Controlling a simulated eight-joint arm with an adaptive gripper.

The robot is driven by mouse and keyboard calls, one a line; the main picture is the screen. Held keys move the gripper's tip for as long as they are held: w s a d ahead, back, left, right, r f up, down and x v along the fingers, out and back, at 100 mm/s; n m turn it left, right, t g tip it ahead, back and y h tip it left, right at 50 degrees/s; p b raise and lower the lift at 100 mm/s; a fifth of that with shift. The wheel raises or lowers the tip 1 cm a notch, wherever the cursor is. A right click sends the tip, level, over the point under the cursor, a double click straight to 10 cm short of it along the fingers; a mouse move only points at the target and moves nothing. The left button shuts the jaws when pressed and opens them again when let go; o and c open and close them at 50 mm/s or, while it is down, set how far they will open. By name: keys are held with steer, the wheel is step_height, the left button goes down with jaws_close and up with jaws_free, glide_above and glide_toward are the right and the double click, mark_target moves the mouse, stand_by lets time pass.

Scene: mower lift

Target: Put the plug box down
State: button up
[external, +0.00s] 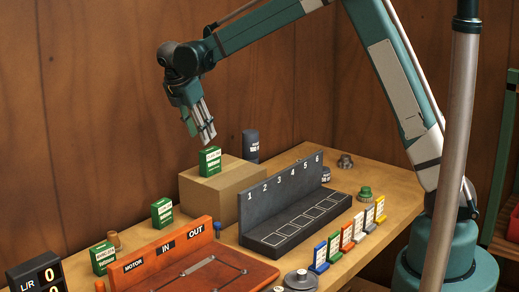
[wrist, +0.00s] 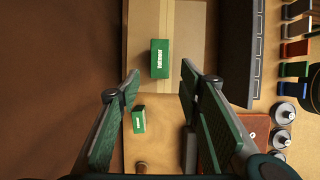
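Several small green boxes with white labels are in view, and I cannot tell for sure which is the plug box. One green box (external: 210,161) stands upright on top of the cardboard carton (external: 225,195); in the wrist view this box (wrist: 160,58) lies just beyond and between the fingertips. A second green box (external: 162,213) stands on the table, left of the carton; it also shows in the wrist view (wrist: 139,121). A third green box (external: 103,258) is at the front left. My gripper (external: 201,137) is above the box on the carton, fingers apart and empty.
A dark numbered rack (external: 290,205) stands right of the carton, with a dark cylinder (external: 250,145) behind. Coloured cards (external: 345,235) line up in front of the rack. An orange panel (external: 165,255) marked MOTOR, IN, OUT is at the front. The carton top around the box is clear.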

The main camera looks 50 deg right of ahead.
steer(key=s+r+m+t+y, duration=0.15)
steer(key=s+r+m, duration=0.35)
steer(key=s, duration=0.6)
steer(key=s+r+m+t+y, duration=0.1)
steer(key=s+r+m+t, duration=0.15)
steer(key=s+r, duration=0.7)
steer(key=s+a+f+m+t, duration=0.1)
steer(key=s+f+m, duration=0.1)
steer(key=s, duration=0.6)
steer(key=s+a+f+m+t+y, duration=0.1)
steer(key=s+f+m, duration=0.1)
steer(key=s+m, duration=0.3)
steer(key=s+f+m+t+y, duration=0.1)
steer(key=s+f+m, duration=0.1)
steer(key=s, duration=1)
steer(key=shift+s+a+m, duration=0.3)
steer(key=shift+a+m, duration=0.1)
steer(key=shift+m, duration=0.35)
steer(key=shift+o, duration=0.5)
